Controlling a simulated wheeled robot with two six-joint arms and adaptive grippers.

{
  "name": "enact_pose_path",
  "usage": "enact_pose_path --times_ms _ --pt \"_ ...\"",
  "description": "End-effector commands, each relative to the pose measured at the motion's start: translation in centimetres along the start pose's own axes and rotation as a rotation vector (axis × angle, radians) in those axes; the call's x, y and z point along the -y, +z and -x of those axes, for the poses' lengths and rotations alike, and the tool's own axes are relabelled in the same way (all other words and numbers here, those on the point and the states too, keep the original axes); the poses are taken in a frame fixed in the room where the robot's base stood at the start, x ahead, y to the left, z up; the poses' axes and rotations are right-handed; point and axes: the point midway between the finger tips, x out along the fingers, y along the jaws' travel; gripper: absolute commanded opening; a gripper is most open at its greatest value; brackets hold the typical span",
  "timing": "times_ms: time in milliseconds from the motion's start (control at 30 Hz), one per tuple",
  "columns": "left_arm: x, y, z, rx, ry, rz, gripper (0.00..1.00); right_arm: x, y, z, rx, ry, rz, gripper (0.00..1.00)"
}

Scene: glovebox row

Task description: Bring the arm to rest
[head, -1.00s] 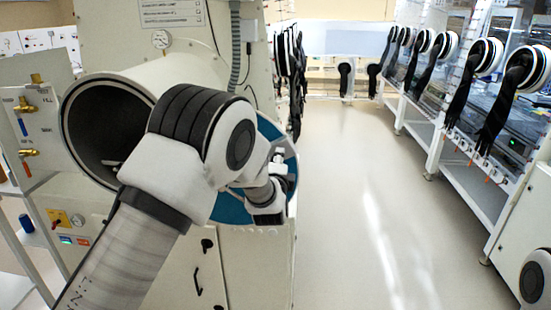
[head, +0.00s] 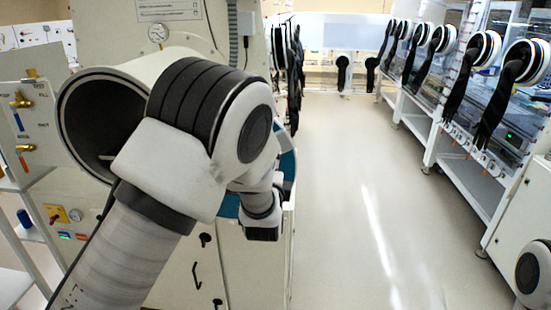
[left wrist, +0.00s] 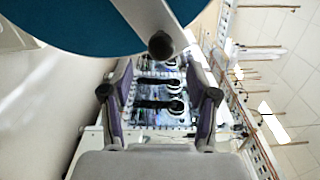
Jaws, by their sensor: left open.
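My left arm rises from the lower left in the head view, bends in front of the round antechamber and ends in a dark wrist part (head: 262,228). The fingers cannot be made out there. In the left wrist view my left gripper (left wrist: 158,68) is open, its two fingers apart with nothing between them. A blue round door (left wrist: 75,22) with a dark knob (left wrist: 160,45) fills the top of that view, just beyond the fingers. In the head view the door (head: 287,172) is mostly hidden behind my arm. My right gripper is not in view.
The open antechamber tube (head: 75,110) is at left, beside a panel with brass valves (head: 22,100). A shelf frame (head: 20,250) stands at lower left. Gloveboxes with black gloves (head: 495,95) line the right side. The floor (head: 350,200) between is clear.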

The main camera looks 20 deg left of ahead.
Motion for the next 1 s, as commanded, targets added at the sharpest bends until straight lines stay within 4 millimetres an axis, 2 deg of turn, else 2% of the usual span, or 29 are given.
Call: enact_pose_path --times_ms 133,467,567,667,767,800,867,900,967,1000 --pt "0.0 0.0 1.2 0.000 0.000 0.000 0.59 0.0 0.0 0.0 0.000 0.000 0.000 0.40" --pt "0.0 0.0 1.2 0.000 0.000 0.001 0.59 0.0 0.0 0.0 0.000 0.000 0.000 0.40" --pt "-0.9 0.0 1.3 0.000 0.014 -0.002 0.59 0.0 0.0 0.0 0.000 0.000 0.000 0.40" --pt "-5.0 0.3 1.4 0.005 0.080 -0.006 0.59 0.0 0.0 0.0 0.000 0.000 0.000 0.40" --pt "-12.1 1.7 3.0 0.019 0.211 -0.017 0.59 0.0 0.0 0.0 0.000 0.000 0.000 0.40" --pt "-15.5 2.4 4.2 0.019 0.280 -0.027 0.59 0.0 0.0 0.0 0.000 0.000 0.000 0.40" --pt "-20.5 3.4 6.5 0.013 0.393 -0.033 0.59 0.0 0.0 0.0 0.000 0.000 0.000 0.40" --pt "-23.6 4.0 8.4 0.012 0.472 -0.014 0.59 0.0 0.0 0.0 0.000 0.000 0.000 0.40" --pt "-27.9 4.8 11.7 0.018 0.595 0.036 0.59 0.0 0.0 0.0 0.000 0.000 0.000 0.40" --pt "-30.7 5.4 14.2 0.030 0.682 0.085 0.59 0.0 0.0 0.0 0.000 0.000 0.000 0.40"
